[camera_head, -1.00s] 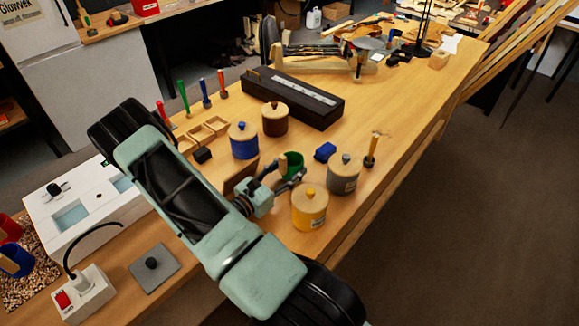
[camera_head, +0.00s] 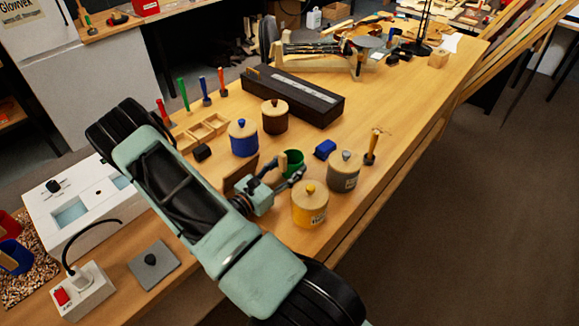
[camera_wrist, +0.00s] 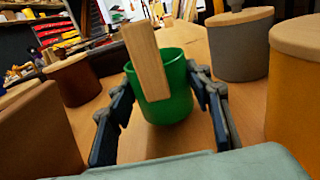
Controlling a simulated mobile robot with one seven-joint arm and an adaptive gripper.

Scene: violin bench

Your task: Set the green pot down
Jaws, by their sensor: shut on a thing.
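The green pot (camera_head: 292,161) is open-topped and stands between the fingers of my gripper (camera_head: 283,176) over the middle of the bench. In the wrist view the pot (camera_wrist: 165,95) is roughly upright, with the gripper's fingers (camera_wrist: 163,100) closed on its two sides. A pale wooden slat (camera_wrist: 145,60) rises in front of the pot and hides part of its near wall. I cannot tell whether the pot's base touches the bench (camera_head: 395,135).
A yellow lidded jar (camera_head: 309,208) and a grey one (camera_head: 344,172) stand close on the right. A blue jar (camera_head: 243,140), a brown jar (camera_head: 275,118) and a blue block (camera_head: 325,149) are nearby. A brown board (camera_head: 240,173) stands left of the gripper. Bare bench lies farther right.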

